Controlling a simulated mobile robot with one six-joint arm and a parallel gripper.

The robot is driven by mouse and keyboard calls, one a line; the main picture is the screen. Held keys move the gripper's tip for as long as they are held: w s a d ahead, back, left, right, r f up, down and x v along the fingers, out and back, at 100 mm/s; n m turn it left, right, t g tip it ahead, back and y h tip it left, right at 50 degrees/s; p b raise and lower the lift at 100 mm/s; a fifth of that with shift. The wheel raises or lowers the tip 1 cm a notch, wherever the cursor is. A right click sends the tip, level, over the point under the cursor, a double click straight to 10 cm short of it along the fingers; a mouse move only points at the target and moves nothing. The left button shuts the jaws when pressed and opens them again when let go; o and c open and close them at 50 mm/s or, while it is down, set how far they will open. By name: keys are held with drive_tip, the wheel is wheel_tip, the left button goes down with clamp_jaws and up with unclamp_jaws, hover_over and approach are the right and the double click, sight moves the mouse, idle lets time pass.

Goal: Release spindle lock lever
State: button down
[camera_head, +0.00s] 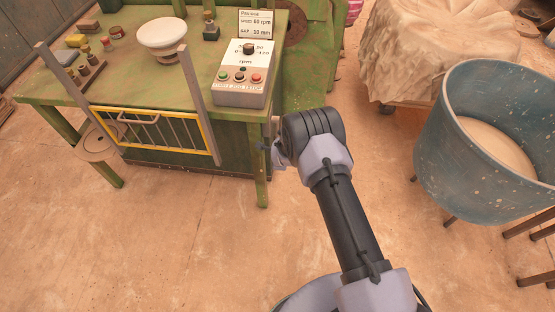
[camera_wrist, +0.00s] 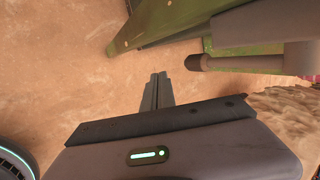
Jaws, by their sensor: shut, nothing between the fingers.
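My gripper (camera_wrist: 157,80) shows in the wrist view with its two fingers together and nothing between them. It points over bare floor. A grey rod with a darker rounded end (camera_wrist: 194,63) juts in from the right, joined to a thicker grey bar (camera_wrist: 260,20). It may be the spindle lock lever, but I cannot tell for sure. The fingertips are apart from it, to its left and slightly lower in the picture.
The bench carries a control box (camera_head: 240,88) with a dial and coloured buttons, and a white bowl (camera_head: 162,36). A yellow-framed guard (camera_head: 150,132) hangs at its front. A blue tub (camera_head: 440,150) stands at right, near a cloth-covered heap (camera_head: 420,50). The front floor is clear.

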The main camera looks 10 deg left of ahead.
drive_tip(key=s+d+p, duration=0.1)
drive_tip(key=s+p, duration=0.3)
drive_tip(key=s, duration=0.6)
drive_tip(key=shift+d+r, duration=0.15)
drive_tip(key=shift+d, duration=0.1)
